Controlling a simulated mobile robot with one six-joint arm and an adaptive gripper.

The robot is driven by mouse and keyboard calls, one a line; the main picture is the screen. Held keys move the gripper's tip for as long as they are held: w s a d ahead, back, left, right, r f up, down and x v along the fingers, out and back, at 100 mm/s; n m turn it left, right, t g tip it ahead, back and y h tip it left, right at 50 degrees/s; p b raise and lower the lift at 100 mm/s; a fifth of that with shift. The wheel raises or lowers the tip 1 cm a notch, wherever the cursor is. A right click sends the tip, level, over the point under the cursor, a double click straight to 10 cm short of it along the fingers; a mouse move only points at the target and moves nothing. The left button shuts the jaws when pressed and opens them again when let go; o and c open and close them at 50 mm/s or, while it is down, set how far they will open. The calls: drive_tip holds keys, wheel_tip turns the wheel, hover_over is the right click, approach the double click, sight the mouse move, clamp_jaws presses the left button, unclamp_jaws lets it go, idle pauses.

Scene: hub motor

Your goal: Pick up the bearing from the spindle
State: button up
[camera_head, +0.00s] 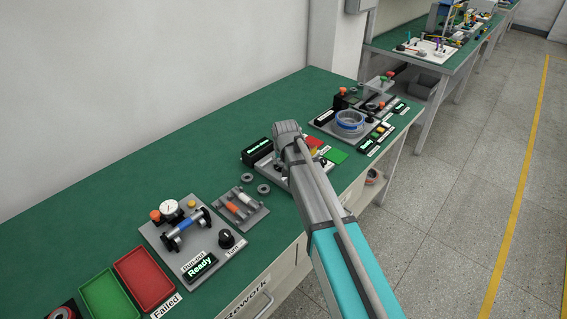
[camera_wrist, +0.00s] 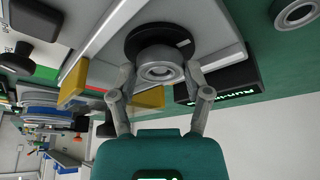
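In the wrist view a grey ring-shaped bearing (camera_wrist: 160,72) sits on the dark round spindle (camera_wrist: 143,40) of a grey station. My gripper (camera_wrist: 160,74) is open, with one finger on each side of the bearing. The fingertips look close to its rim; I cannot tell whether they touch it. In the head view my arm covers the spindle and bearing, and my fingers are hidden.
Loose grey rings (camera_head: 248,177) lie on the green table (camera_head: 115,205) left of my arm. A black display box (camera_head: 257,151) stands beside the station. Yellow blocks (camera_wrist: 150,97) are near my fingers. A run-out fixture (camera_head: 185,232) and red tray (camera_head: 146,278) are at the left.

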drive_tip(key=c, duration=0.5)
drive_tip(key=shift+r+p, duration=0.95)
drive_tip(key=s+d+r+p, duration=0.9)
drive_tip(key=d+r+p, duration=0.2)
drive_tip(key=shift+a, duration=0.1)
